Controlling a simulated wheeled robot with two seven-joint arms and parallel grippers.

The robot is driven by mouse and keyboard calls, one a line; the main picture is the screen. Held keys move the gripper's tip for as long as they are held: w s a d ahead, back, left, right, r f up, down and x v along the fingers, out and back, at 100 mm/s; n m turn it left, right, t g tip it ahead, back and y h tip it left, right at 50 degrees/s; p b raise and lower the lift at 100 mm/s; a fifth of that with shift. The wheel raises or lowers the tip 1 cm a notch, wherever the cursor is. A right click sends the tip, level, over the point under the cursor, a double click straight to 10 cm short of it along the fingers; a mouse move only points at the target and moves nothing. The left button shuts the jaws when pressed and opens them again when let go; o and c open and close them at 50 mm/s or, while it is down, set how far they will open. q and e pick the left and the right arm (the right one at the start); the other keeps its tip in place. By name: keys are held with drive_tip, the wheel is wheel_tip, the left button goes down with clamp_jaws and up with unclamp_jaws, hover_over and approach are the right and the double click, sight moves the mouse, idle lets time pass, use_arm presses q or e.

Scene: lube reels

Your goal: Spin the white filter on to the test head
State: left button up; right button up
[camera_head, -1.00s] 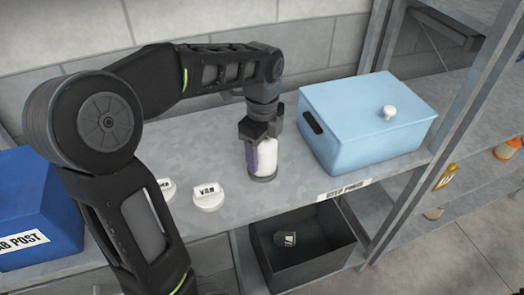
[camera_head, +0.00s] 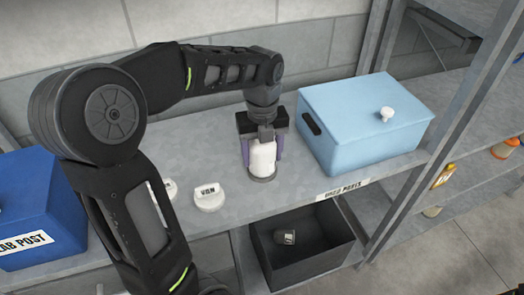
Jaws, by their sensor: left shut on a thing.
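The white filter (camera_head: 263,157) stands upright on a low grey round base, which I take for the test head (camera_head: 262,178), on the metal shelf. My left gripper (camera_head: 263,150) points straight down over it, with its purple-faced fingers on the left and right sides of the filter, shut on it. The fingers and palm cover the filter's top and sides. I cannot tell how far the filter is seated on the base. My right gripper is not in view.
A light blue lidded box (camera_head: 365,125) stands close right of the gripper. Two white caps (camera_head: 208,196) lie to the left, one partly behind my arm. A blue box (camera_head: 38,215) is at far left.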

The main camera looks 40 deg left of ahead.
use_arm(q)
drive_tip(key=m+p, duration=0.1)
drive_tip(key=m, duration=0.2)
drive_tip(key=shift+m, duration=1.1)
drive_tip(key=shift+f, duration=0.1)
